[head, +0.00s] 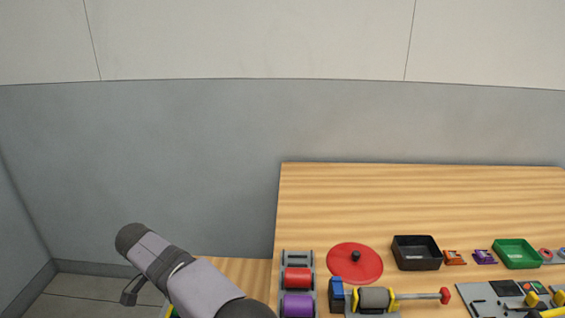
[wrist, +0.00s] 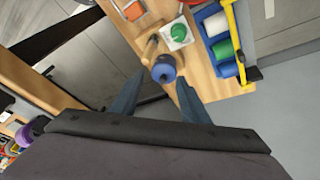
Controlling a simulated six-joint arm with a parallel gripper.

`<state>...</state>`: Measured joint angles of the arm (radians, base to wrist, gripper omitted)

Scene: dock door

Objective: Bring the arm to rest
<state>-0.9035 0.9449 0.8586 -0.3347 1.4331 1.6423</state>
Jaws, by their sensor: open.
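In the wrist view my gripper (wrist: 158,98) is open, its two dark blue fingers spread apart. Nothing is held between them. A blue cylinder with a dark end (wrist: 164,68) shows beyond the gap between the fingertips, on or over a narrow wooden surface (wrist: 200,82). I cannot tell how far it is from the fingers. In the head view my arm reaches in at the lower left, beside the left edge of the wooden table (head: 420,200). The fingers cannot be made out there.
A rack with red and purple rolls (head: 298,278), a red disc (head: 340,264), a black tray (head: 417,264) and a green tray (head: 516,265) line the table's front. Its back half is clear. The wrist view shows a bin of coloured rolls (wrist: 216,25) and a yellow bar (wrist: 238,45).

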